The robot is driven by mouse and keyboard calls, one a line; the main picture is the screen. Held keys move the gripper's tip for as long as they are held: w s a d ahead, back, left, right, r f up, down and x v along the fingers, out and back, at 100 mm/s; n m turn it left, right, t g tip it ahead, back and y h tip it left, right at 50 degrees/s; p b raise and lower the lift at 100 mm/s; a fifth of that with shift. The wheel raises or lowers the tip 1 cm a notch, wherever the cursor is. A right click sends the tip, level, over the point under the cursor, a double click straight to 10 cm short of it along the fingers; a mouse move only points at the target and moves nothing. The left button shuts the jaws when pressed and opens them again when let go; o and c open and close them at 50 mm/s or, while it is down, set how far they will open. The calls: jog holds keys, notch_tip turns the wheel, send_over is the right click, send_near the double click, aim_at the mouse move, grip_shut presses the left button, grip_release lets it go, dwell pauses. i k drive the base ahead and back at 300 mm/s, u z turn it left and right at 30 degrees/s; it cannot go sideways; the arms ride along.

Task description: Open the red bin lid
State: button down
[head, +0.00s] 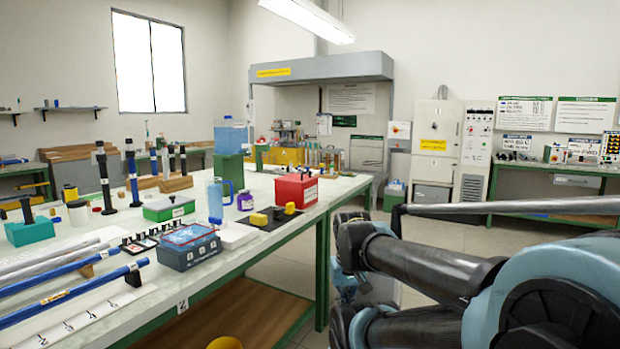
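The red bin (296,191) stands on the right part of the long workbench, near its right edge. It is a small red box with a pale label on its front and a small dark knob on top. Its lid looks shut; the inside is hidden. My arm's dark and light-blue links fill the lower right of the head view, to the right of the bench and apart from the bin. My gripper does not show.
A black mat (270,217) with yellow and black pieces lies in front of the bin. A blue box (190,249), blue mug (216,200), purple jar (245,201) and green box (169,208) stand left of it. A long grey rod shape (500,208) crosses above my arm.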

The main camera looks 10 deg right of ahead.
aim_at(294, 178)
jog(key=i, duration=1)
jog(key=z, duration=0.05)
